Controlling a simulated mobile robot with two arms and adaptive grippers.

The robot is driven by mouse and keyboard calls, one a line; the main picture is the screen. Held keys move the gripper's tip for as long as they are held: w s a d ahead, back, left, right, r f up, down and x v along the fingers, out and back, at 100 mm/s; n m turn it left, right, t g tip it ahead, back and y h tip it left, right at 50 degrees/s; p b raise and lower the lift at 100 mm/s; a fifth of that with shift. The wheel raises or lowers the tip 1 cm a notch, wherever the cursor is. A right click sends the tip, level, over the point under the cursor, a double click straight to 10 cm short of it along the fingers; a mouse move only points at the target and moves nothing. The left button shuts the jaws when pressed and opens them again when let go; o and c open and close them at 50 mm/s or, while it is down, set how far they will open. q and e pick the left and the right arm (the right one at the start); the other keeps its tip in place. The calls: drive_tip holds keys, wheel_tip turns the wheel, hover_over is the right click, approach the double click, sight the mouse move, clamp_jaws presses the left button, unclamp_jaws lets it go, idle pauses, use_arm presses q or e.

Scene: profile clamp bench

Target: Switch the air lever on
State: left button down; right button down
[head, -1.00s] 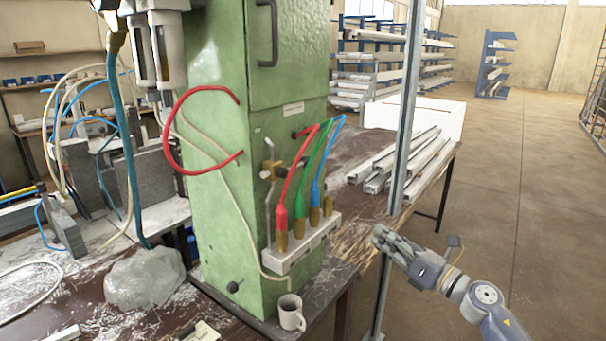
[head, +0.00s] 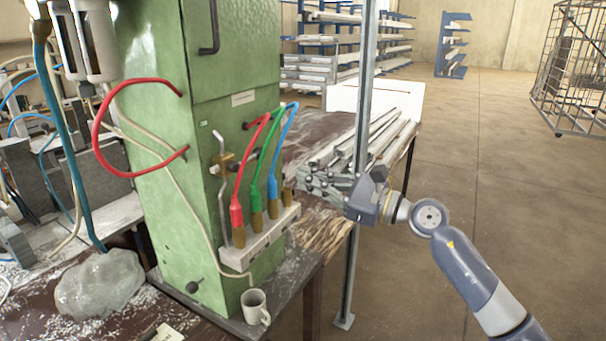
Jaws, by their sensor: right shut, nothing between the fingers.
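A brass valve (head: 222,164) with a small upright metal lever (head: 217,141) sits on the side of the green cabinet (head: 165,215). A thin metal pipe runs down from it to the pale manifold block (head: 258,240). I take this to be the air lever; which position it is in, I cannot tell. My right gripper (head: 303,184) is shut and empty, pointing left. It is to the right of the valve and the hoses, apart from the lever. My left gripper is not in view.
Red (head: 236,208), green (head: 256,190) and blue (head: 273,180) hoses arch beside the valve. A metal post (head: 364,85) stands behind my right gripper. A white mug (head: 255,307) stands below the manifold. Metal profiles (head: 385,140) lie on the bench behind. Open floor is at right.

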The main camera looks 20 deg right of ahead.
sight(248, 160)
drive_tip(key=p+x, duration=0.3)
drive_tip(key=x, duration=0.5)
drive_tip(key=shift+a, duration=0.1)
drive_tip(key=shift+w+r+n+b, duration=0.1)
drive_tip(key=shift+r+n+b, duration=0.25)
drive_tip(key=shift+b, duration=0.2)
